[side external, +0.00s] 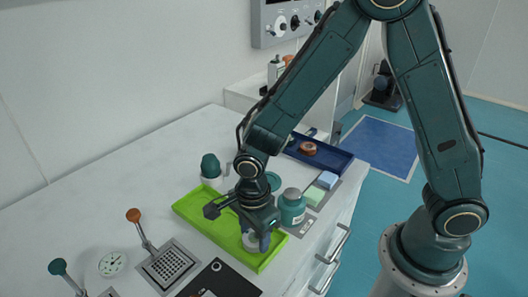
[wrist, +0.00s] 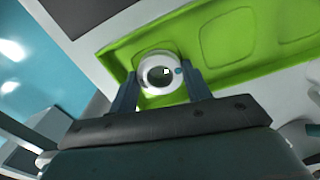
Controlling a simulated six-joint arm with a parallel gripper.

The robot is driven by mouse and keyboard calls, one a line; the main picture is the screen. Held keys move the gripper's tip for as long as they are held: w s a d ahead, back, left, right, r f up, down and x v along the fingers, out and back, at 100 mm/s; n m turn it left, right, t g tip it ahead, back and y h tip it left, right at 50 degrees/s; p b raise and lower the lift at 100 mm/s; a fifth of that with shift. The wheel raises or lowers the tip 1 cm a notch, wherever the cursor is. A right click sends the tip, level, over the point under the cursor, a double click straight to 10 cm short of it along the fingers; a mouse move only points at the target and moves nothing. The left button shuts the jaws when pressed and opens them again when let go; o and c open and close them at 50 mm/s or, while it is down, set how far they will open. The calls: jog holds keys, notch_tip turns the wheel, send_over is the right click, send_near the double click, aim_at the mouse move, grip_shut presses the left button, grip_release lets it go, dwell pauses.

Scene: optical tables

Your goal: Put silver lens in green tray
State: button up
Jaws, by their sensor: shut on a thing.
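The silver lens (wrist: 160,72) is a small round piece with a pale ring and a dark glass centre. My gripper (wrist: 165,92) is shut on it, with one finger on each side. In the side external view my gripper (side external: 256,238) points down over the front end of the green tray (side external: 192,212), and the pale lens (side external: 250,241) shows between the fingers. The green tray (wrist: 215,77) also lies behind the lens in the wrist view. I cannot tell whether the lens touches the tray floor.
A teal jar (side external: 292,208) stands close to the tray's right side. A blue tray (side external: 318,153) with a copper-coloured ring lies at the back right. A perforated plate with an orange-knobbed lever (side external: 140,225) and a round dial (side external: 113,263) are at the left.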

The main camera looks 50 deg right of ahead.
aim_at(255, 237)
jog(key=shift+f, duration=0.15)
jog(key=o, duration=0.8)
notch_tip(255, 237, up, 12)
jog(key=shift+r, duration=0.2)
dwell(0.4)
